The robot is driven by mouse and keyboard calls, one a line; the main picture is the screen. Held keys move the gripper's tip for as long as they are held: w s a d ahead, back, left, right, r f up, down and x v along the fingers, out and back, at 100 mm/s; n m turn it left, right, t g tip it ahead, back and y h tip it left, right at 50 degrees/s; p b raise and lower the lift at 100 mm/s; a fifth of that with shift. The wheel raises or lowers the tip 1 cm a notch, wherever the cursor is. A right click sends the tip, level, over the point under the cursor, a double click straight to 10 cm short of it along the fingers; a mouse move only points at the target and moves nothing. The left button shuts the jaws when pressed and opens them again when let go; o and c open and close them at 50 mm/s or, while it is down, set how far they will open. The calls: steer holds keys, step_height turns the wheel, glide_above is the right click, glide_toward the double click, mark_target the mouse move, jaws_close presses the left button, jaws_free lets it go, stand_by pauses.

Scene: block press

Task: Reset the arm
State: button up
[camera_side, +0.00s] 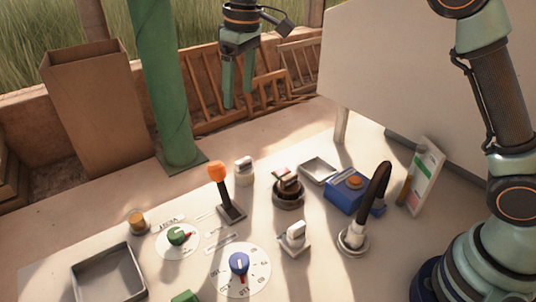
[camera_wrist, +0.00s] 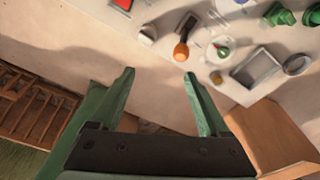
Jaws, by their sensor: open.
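My gripper (camera_side: 238,82) hangs high above the far edge of the table in the side view, pointing down. Its two green fingers are apart with nothing between them. In the wrist view my gripper (camera_wrist: 158,76) is also open and empty, with the table beyond the fingertips. My arm rises from the right of the side view and reaches across the top, partly out of frame. My gripper touches nothing.
The table holds an orange-knobbed lever (camera_side: 217,172), a green dial (camera_side: 178,237), a blue dial (camera_side: 239,264), a grey tray (camera_side: 140,281), a blue box (camera_side: 346,196) and a black curved handle (camera_side: 377,190). A green post (camera_side: 165,80) stands left of my gripper. A white board (camera_side: 410,70) stands behind.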

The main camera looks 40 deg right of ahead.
steer(key=s+d+r+m+t, duration=0.2)
steer(key=s+d+r+m, duration=0.15)
steer(key=s+d, duration=0.7)
steer(key=s+d+f+m+t, duration=0.1)
steer(key=s+d+f, duration=0.1)
steer(key=s, duration=0.3)
steer(key=s+d+f+t, duration=0.1)
steer(key=s+d+f, duration=0.1)
steer(key=s, duration=0.4)
steer(key=shift+f+m, duration=0.35)
steer(key=shift+f, duration=0.4)
